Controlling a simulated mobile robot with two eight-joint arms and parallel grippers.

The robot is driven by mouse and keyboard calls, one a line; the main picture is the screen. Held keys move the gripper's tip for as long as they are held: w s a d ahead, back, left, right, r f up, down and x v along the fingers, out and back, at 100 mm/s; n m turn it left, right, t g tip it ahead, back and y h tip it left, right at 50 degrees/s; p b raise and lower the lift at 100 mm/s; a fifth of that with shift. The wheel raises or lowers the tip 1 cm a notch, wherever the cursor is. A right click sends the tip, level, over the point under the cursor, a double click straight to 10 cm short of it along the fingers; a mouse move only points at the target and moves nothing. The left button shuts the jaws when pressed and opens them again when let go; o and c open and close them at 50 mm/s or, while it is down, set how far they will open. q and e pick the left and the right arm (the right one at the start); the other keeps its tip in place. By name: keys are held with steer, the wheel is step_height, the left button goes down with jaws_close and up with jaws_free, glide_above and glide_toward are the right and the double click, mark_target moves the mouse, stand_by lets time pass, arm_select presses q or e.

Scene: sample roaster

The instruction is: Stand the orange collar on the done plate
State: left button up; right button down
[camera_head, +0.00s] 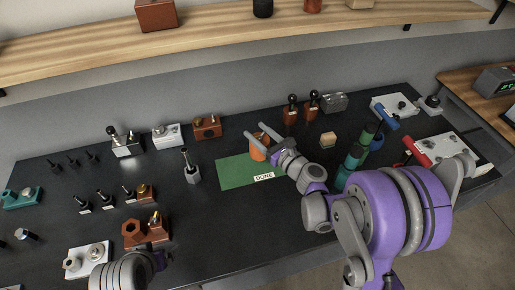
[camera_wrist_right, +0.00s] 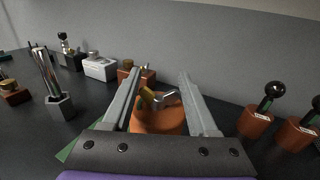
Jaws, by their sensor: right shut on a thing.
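The orange collar (camera_head: 258,152) is between the fingers of my right gripper (camera_head: 258,138), over the far right part of the green done plate (camera_head: 234,172). The right wrist view shows the orange collar (camera_wrist_right: 158,121) low between the two grey fingers (camera_wrist_right: 156,90), which are shut on it. Small brass and silver pieces show at its top in that view. I cannot tell whether its underside touches the plate. The plate's DONE label faces the front edge. Part of my left arm shows at the bottom left; its fingers are not visible.
A grey holder with an upright tool (camera_head: 191,168) stands left of the plate. Two dark-knobbed orange blocks (camera_head: 291,112) stand behind right. Several fixtures fill the left side.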

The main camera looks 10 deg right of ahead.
arm_select(q)
steer(key=shift+s+f+b, duration=0.15)
steer(key=shift+f+b, duration=0.15)
steer(key=shift+f, duration=0.15)
arm_select(e)
steer(key=shift+f, duration=2.55)
arm_select(q)
steer(key=shift+f, duration=0.2)
arm_select(e)
steer(key=shift+f, duration=0.2)
arm_select(q)
steer(key=shift+s, duration=0.1)
arm_select(e)
steer(key=shift+c, duration=0.9)
jaws_free()
steer(key=shift+r, duration=0.1)
arm_select(q)
steer(key=shift+r, duration=0.1)
